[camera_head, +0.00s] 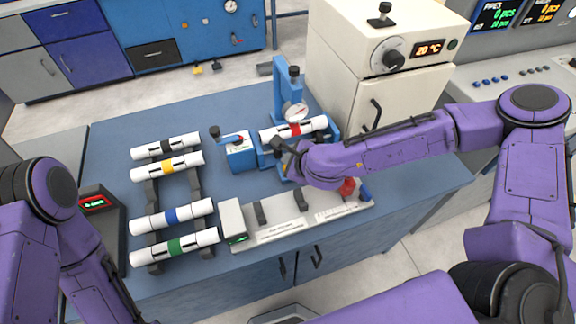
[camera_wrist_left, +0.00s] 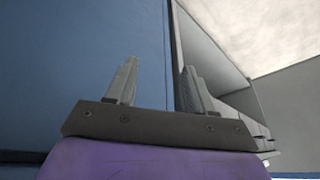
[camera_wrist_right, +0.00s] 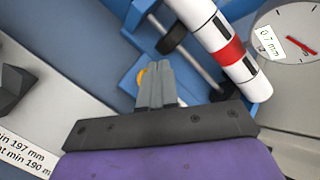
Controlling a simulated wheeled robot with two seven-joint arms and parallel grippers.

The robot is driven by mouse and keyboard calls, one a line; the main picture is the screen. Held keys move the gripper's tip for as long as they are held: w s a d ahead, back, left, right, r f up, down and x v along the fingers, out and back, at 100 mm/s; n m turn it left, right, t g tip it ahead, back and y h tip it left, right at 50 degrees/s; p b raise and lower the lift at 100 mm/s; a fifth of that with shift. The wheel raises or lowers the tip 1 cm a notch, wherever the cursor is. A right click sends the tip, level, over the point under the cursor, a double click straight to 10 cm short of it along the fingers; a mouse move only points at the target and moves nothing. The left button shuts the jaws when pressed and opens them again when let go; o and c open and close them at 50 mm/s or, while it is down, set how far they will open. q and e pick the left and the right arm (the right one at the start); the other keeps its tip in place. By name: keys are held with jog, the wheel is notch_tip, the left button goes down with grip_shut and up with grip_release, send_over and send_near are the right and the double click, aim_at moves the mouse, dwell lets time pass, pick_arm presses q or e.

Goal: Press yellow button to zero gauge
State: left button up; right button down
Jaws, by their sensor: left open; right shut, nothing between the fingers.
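The yellow button (camera_wrist_right: 141,75) shows in the right wrist view, partly hidden behind my right gripper's fingers. The gauge (camera_head: 295,112) has a round dial with a red needle; in the right wrist view the gauge (camera_wrist_right: 290,28) has a tag reading 0.7 mm. A red-banded white pipe (camera_head: 300,129) lies in the fixture. My left gripper (camera_wrist_left: 158,88) is open and empty.
Several white pipes with coloured bands lie on a dark rack (camera_head: 183,188) at left. A pale measuring tray (camera_head: 275,222) lies along the front edge of the blue table (camera_head: 110,150). A cream oven (camera_head: 340,40) reading 20 °C stands behind my right arm.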

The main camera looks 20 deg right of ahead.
dwell(0.8)
jog(key=shift+f+b, duration=0.35)
jog(key=shift+f, duration=0.1)
jog(key=shift+f+b, duration=0.35)
jog(key=shift+f, duration=0.1)
dwell(0.4)
dwell(0.3)
jog(key=shift+r+p, duration=0.8)
jog(key=shift+r, duration=0.1)
notch_tip(320, 180, up, 5)
jog(key=p, duration=0.4)
jog(key=shift+r+p, duration=0.1)
jog(key=shift+p, duration=0.25)
